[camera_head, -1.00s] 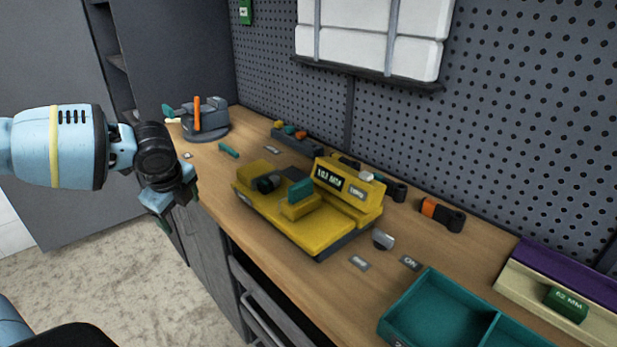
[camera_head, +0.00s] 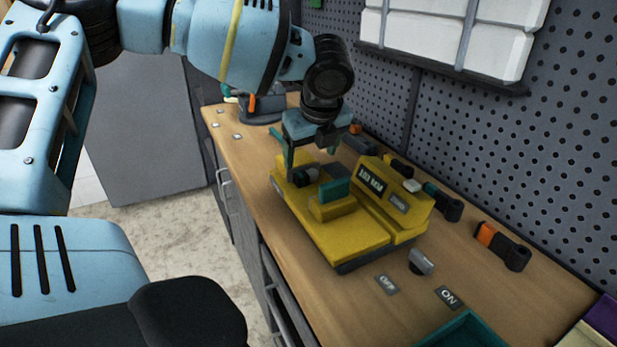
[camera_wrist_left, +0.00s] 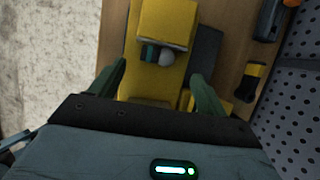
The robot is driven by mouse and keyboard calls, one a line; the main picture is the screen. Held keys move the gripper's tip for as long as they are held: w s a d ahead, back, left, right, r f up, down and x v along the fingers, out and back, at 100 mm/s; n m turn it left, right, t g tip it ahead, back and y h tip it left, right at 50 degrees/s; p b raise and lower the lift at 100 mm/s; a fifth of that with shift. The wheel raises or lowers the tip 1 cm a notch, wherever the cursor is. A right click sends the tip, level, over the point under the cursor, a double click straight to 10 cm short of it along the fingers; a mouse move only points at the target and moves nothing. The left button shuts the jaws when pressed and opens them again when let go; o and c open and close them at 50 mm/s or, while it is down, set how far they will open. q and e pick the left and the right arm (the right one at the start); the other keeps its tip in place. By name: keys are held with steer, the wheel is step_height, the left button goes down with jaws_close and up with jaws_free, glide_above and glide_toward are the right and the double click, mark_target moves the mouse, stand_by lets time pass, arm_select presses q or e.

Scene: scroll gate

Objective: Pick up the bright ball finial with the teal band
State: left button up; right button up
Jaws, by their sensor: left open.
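My left gripper (camera_head: 308,158) hangs pointing down over the far-left end of a yellow machine (camera_head: 345,235) on the bench. It is open; in the left wrist view its two fingers stand wide apart (camera_wrist_left: 158,85). Between and just beyond them shows a small pale grey rounded piece (camera_wrist_left: 167,57) beside a teal piece. This may be the ball finial with its teal band, but it is too small and shaded to be sure. In the head view a small grey rounded piece (camera_head: 312,174) sits beside a dark one below the gripper. My right gripper is not in view.
A teal block (camera_head: 336,189) stands on the yellow machine near the gripper. A grey knob (camera_head: 421,262), labels and an orange-black tool (camera_head: 500,246) lie to the right. A pegboard (camera_head: 480,140) rises behind. Bare wood lies along the front of the bench.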

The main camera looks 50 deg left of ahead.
mark_target(307, 173)
arm_select(q)
steer(key=shift+x, duration=2.8)
steer(key=shift+s+d, duration=0.15)
steer(key=c, duration=1.2)
steer(key=shift+r, duration=0.55)
step_height(307, 173, up, 2)
steer(key=shift+r, duration=0.1)
steer(key=s+d, duration=0.2)
steer(key=s, duration=0.5)
steer(key=s+d+r+p, duration=0.1)
steer(key=s+d, duration=0.2)
steer(key=s, duration=0.5)
steer(key=shift+r, duration=0.25)
steer(key=shift+s, duration=0.1)
